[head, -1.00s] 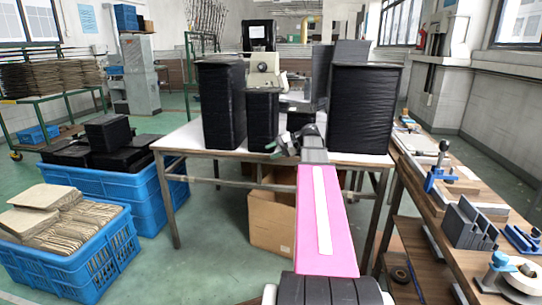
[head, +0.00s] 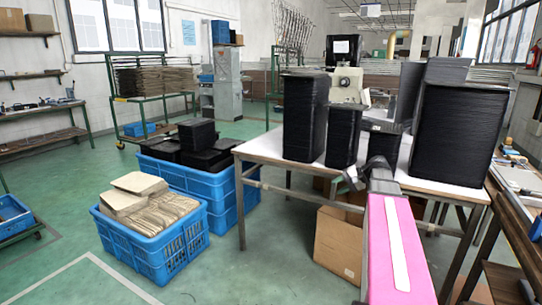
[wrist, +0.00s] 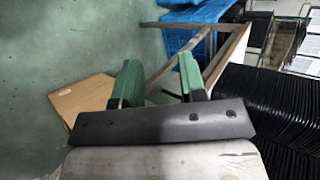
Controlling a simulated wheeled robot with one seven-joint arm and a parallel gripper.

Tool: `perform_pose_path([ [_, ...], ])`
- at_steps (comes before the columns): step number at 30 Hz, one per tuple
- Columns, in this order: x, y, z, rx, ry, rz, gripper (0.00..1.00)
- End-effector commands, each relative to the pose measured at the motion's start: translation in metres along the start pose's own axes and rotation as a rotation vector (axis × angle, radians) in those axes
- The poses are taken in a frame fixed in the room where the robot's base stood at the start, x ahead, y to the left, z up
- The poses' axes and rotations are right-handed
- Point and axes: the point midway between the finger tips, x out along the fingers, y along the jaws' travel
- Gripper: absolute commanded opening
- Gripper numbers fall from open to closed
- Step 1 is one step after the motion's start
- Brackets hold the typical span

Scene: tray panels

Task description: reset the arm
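My pink arm (head: 398,250) reaches forward from the lower right of the head view. My gripper (head: 350,183) is at its far end, by the front edge of the white-topped table (head: 265,146). In the wrist view my gripper (wrist: 160,78) has its two green fingers apart, with nothing held between them. Stacks of black panels stand on the table: a tall one (head: 304,118) at left, a shorter one (head: 343,137) beside it and a large one (head: 458,135) at right. A small black stack (head: 383,146) stands just behind the gripper.
Blue crates (head: 150,258) with brown and black pieces stand left of the table. A cardboard box (head: 338,242) is under it. A wooden workbench (head: 515,205) runs along the right edge. The green floor at lower left is clear.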

Motion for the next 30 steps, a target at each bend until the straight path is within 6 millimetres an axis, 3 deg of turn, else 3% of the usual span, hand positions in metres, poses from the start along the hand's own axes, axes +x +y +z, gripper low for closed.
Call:
perform_pose_path([
  [1,0.028,0.014,0.018,-0.008,-0.01,0.065,0.38],
  [6,0.103,0.064,0.064,-0.071,-0.024,0.313,0.38],
  [12,0.163,0.12,0.122,-0.208,-0.049,0.602,0.38],
  [18,0.192,0.161,0.167,-0.374,-0.075,0.833,0.38],
  [21,0.198,0.171,0.178,-0.435,-0.082,0.903,0.38],
  [30,0.201,0.178,0.184,-0.481,-0.086,0.952,0.38],
])
